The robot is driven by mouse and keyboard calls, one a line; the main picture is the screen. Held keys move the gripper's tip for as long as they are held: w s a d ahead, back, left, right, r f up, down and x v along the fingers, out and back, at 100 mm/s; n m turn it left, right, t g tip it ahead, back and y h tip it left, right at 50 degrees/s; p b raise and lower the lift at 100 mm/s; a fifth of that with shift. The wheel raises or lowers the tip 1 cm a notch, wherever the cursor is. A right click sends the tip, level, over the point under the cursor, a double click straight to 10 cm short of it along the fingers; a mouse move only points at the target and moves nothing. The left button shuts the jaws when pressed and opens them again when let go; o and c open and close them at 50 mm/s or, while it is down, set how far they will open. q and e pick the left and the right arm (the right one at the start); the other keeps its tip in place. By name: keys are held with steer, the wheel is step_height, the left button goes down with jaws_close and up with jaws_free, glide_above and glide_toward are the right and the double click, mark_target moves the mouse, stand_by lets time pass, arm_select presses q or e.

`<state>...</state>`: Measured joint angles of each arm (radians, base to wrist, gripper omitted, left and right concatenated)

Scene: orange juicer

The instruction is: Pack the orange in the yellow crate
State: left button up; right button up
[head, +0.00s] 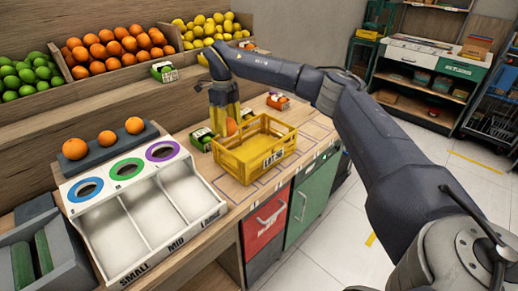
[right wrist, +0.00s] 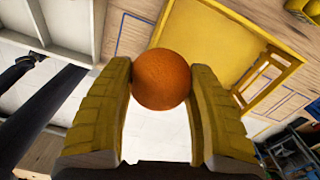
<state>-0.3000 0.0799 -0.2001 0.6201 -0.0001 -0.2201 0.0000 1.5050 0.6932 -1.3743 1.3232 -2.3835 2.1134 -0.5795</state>
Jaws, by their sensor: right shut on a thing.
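My right gripper (head: 228,124) has yellow fingers and is shut on an orange (right wrist: 161,79). The orange sits between the two fingertips in the right wrist view. In the head view the same orange (head: 232,127) is partly hidden by the fingers. The yellow crate (head: 271,160) stands on the wooden counter, just right of and in front of the gripper. In the right wrist view the crate (right wrist: 206,22) lies beyond the orange, up and to the right. The visible part of its inside looks empty. My left gripper is not in view.
A white sorter (head: 116,203) with small, mid and large bins stands left of the crate. Three oranges (head: 106,137) rest on a grey rack behind it. Shelves of fruit (head: 112,50) line the back wall.

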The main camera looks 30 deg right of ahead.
steer(key=d+m, duration=0.1)
steer(key=m, duration=0.1)
steer(key=w+d+m, duration=0.1)
steer(key=m, duration=0.1)
steer(key=shift+d+m, duration=0.1)
steer(key=shift+m, duration=0.2)
steer(key=w+d+f+n, duration=0.1)
steer(key=d+n, duration=0.5)
steer(key=n, duration=1.2)
steer(key=w+d+n, duration=0.1)
steer(key=d+n, duration=0.4)
steer(key=n, duration=1.3)
step_height(320, 180, down, 9)
steer(key=shift+s+f+m, duration=0.2)
steer(key=shift+m, duration=0.1)
steer(key=shift+f, duration=0.15)
steer(key=shift+f, duration=2.5)
